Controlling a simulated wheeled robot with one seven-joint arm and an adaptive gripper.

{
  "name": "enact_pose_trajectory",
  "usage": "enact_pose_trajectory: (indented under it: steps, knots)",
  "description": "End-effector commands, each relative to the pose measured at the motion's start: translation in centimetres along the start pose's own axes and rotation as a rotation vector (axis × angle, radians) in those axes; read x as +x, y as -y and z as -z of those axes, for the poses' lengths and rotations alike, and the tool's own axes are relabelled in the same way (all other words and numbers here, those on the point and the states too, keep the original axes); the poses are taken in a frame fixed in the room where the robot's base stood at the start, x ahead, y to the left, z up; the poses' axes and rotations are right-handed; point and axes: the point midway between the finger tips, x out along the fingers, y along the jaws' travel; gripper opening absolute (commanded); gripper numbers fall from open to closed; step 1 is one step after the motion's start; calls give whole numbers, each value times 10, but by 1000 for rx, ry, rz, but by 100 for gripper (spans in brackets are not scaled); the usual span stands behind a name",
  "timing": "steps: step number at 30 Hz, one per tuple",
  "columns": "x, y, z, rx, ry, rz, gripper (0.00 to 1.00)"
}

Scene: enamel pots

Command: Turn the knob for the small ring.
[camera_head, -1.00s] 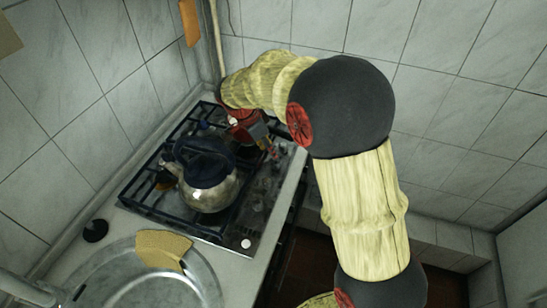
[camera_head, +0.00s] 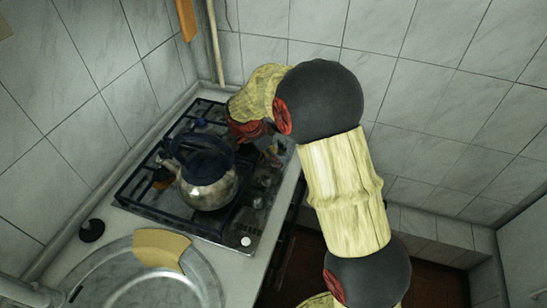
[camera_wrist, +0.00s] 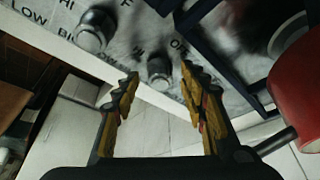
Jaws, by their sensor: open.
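The hob's control panel (camera_head: 252,218) runs along the right side of the hob, with several dark knobs. In the wrist view one dark knob (camera_wrist: 158,70) sits between the fingertips of my gripper (camera_wrist: 159,82), which is open with a finger on either side. I cannot tell whether the fingers touch it. A second, larger-looking knob (camera_wrist: 92,30) lies to the upper left, beside printed letters. In the head view my arm hides much of the far end of the panel, and my gripper is hard to make out there.
A steel kettle (camera_head: 208,188) stands on the black grates, left of the panel. A red enamel pot (camera_wrist: 298,90) is close to the right finger in the wrist view. A round sink (camera_head: 150,285) with a tan cloth or board (camera_head: 162,247) lies at lower left. Tiled walls stand behind.

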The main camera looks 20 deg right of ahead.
Motion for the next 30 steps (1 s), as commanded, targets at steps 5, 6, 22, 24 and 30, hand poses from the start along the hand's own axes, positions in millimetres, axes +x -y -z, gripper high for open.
enact_pose_trajectory:
  steps: [5,6,22,24,30]
  knots:
    - [0,0,0,0,0,0,42]
    - [-1,0,0,0,0,0,40]
    - [-1,0,0,0,0,0,9]
    - [-1,0,0,0,0,0,5]
    - [-1,0,0,-2,0,1,0]
